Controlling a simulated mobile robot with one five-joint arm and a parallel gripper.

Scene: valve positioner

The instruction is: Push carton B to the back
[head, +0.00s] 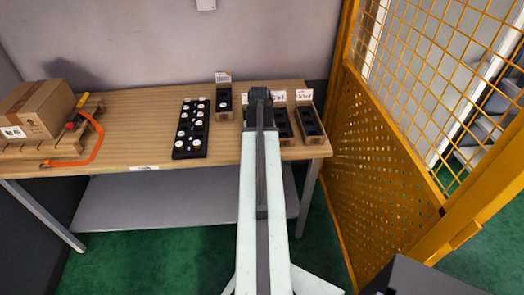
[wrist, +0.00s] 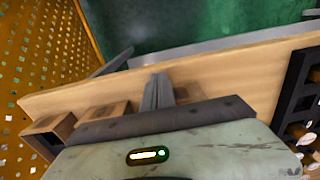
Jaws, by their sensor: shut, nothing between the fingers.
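Several narrow brown cartons with dark insides stand in a row at the right of the table: a left one (head: 224,101), one partly behind my arm (head: 283,124) and a right one (head: 309,122). Their white labels are too small to read, so I cannot tell which is carton B. My gripper (wrist: 158,80) is shut and empty, with the tabletop beyond its fingers in the wrist view. Two cartons (wrist: 50,132) (wrist: 102,117) show left of the fingers and part of another (wrist: 188,92) shows just right of them. Contact is unclear. My arm hides the middle of the row.
The wooden table (head: 130,110) carries a black rack (head: 191,128) with white-topped pieces. A yellow mesh fence (head: 385,150) closes off the right side.

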